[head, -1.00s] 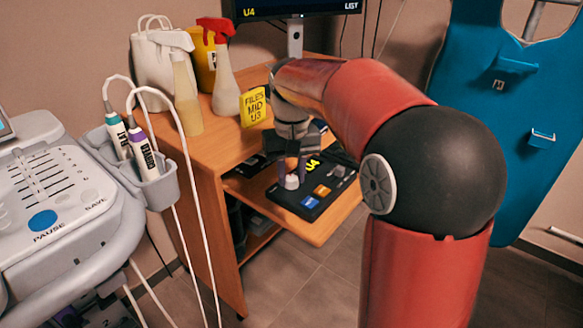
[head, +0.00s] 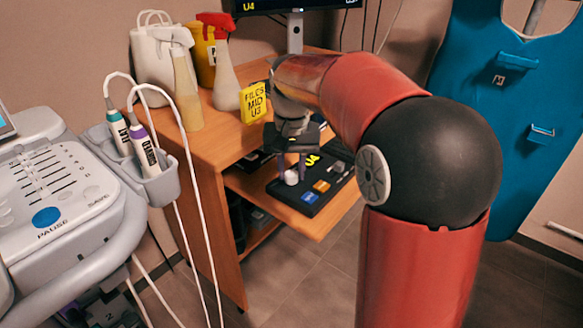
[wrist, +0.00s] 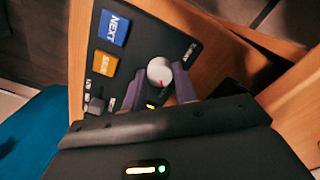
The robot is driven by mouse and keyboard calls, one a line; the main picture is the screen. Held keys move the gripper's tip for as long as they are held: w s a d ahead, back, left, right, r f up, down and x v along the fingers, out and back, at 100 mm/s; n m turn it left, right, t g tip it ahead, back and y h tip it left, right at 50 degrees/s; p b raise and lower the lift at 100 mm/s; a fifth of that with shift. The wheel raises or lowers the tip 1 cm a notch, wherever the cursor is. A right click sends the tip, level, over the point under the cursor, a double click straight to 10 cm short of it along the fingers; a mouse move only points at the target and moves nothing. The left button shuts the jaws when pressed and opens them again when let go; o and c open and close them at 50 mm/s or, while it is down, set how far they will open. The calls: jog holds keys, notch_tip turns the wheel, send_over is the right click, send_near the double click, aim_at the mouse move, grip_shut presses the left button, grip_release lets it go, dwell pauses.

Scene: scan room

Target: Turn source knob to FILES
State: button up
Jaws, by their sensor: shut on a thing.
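The source knob is a small round white knob (head: 291,177) on a black control panel (head: 333,186). In the wrist view the knob (wrist: 159,72) shows a small red mark on its edge. My gripper (head: 292,167) points down over the panel, its purple fingers on either side of the knob and shut on it. In the wrist view my gripper (wrist: 159,84) reaches the knob from below. The lettering around the knob is too small or hidden to read, so its setting is unclear.
The panel, with blue (head: 321,186) and orange (head: 310,197) keys, lies on a pull-out shelf (head: 318,228). A yellow card (head: 254,103) reads "FILES MID U3". Spray bottles (head: 227,85) stand on the desk above. A monitor (head: 250,6) shows "U4". An ultrasound console (head: 60,190) stands left.

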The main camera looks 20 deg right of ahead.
aim_at(292, 173)
jog(key=o, duration=1)
jog(key=shift+f, duration=0.1)
notch_tip(292, 173, up, 8)
jog(key=shift+f, duration=0.1)
jog(key=s+f+n+t, duration=0.1)
jog(key=s+f+t, duration=0.1)
jog(key=s, duration=0.5)
jog(key=s+f+n+t, duration=0.1)
jog(key=s+f, duration=0.3)
jog(key=s, duration=0.4)
jog(key=s+f+n+t, duration=0.1)
jog(key=s+f+t, duration=0.1)
jog(key=s, duration=0.5)
jog(key=shift+s+f+t, duration=0.2)
jog(key=shift+f+t, duration=0.1)
jog(key=shift+f, duration=0.15)
